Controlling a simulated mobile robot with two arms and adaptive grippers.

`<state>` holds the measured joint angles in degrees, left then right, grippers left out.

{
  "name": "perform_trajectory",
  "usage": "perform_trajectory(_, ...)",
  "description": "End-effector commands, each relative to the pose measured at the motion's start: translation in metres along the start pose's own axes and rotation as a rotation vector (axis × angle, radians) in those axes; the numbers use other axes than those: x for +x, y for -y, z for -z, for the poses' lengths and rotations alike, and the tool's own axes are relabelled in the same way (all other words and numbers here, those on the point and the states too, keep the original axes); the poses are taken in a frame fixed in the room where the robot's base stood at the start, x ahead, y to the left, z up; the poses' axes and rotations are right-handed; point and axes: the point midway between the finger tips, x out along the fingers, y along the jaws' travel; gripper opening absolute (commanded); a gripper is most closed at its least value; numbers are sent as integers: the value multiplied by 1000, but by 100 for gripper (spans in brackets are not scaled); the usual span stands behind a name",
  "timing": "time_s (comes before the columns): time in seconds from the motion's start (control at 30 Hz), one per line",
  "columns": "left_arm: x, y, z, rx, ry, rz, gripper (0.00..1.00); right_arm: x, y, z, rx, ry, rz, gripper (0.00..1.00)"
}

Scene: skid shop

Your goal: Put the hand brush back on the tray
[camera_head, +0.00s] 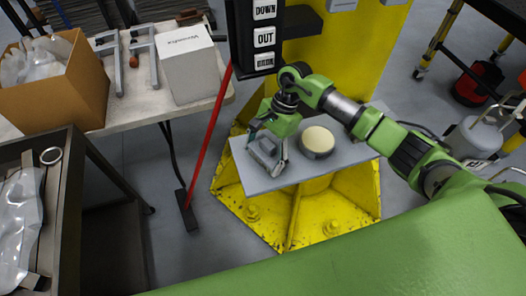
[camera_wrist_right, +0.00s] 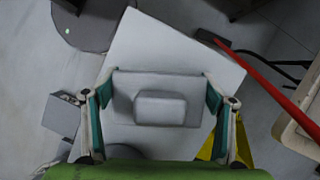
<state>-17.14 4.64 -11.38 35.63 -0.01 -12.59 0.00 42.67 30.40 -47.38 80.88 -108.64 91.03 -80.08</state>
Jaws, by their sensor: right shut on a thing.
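My right gripper (camera_head: 268,158) is over the light grey tray (camera_head: 335,158), which sits on the yellow column's base. It is shut on a grey block with a smaller raised block on top, which I take to be the hand brush (camera_head: 264,152). In the right wrist view the fingers (camera_wrist_right: 158,100) press on both ends of the brush (camera_wrist_right: 160,107), with the pale tray (camera_wrist_right: 170,45) behind it. The brush is over the tray's left half; I cannot tell whether it touches the surface. My left gripper is not in view.
A round tin with a cream top (camera_head: 318,140) stands on the tray, close right of the gripper. A red-handled broom (camera_head: 211,130) leans left of the tray. A table with a white box (camera_head: 188,65) and a cardboard box (camera_head: 60,88) is at left.

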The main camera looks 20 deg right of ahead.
Motion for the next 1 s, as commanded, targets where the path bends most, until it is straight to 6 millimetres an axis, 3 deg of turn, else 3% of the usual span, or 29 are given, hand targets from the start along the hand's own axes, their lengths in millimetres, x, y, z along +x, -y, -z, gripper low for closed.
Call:
perform_trajectory(0.4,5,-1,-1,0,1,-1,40,6,0,3,-1,0,0,57)
perform_trajectory(0.43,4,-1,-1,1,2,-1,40,6,0,3,-1,-1,0,79)
perform_trajectory(0.5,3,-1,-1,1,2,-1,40,5,0,2,-1,0,0,93)
perform_trajectory(0.97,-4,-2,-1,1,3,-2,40,0,0,-1,0,1,0,93)
perform_trajectory(1.0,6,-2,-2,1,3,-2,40,-1,1,3,-1,-2,3,93)
